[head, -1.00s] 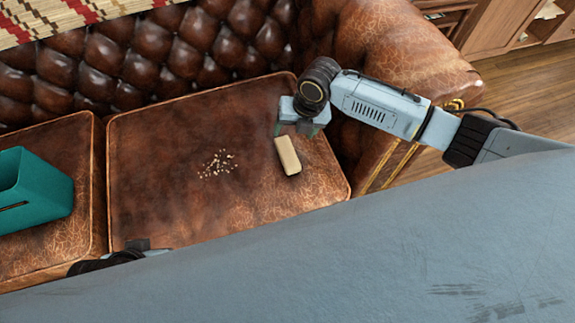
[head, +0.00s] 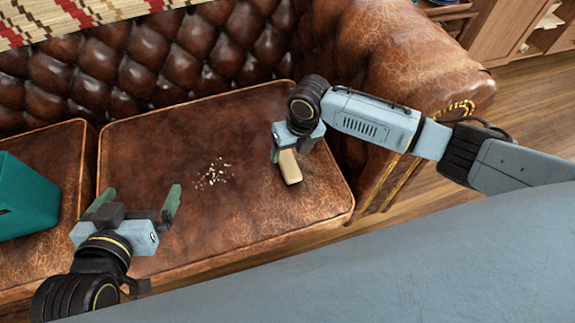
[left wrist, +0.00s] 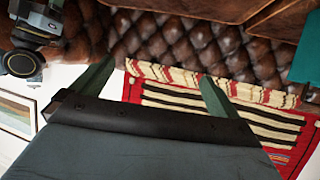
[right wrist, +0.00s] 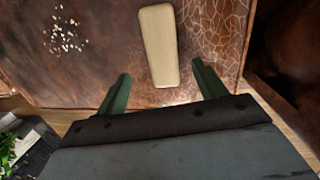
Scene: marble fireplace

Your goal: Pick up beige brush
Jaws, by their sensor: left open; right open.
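The beige brush (head: 290,167) lies on the brown leather sofa cushion, near its right side. In the right wrist view the brush (right wrist: 158,46) lies just beyond the two green fingers, roughly in line with the gap between them. My right gripper (head: 293,154) is open above the brush's far end in the head view; the fingers are partly hidden there. In the right wrist view my right gripper (right wrist: 159,92) shows both fingers apart with nothing between them. My left gripper (head: 137,200) is open and empty over the cushion's left front. It also shows open in the left wrist view (left wrist: 152,78).
Pale crumbs (head: 214,173) lie on the middle of the cushion (head: 180,130). A teal bin (head: 25,195) stands on the left cushion. The tufted backrest (head: 150,70) and right armrest (head: 400,55) bound the seat. The cushion around the brush is clear.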

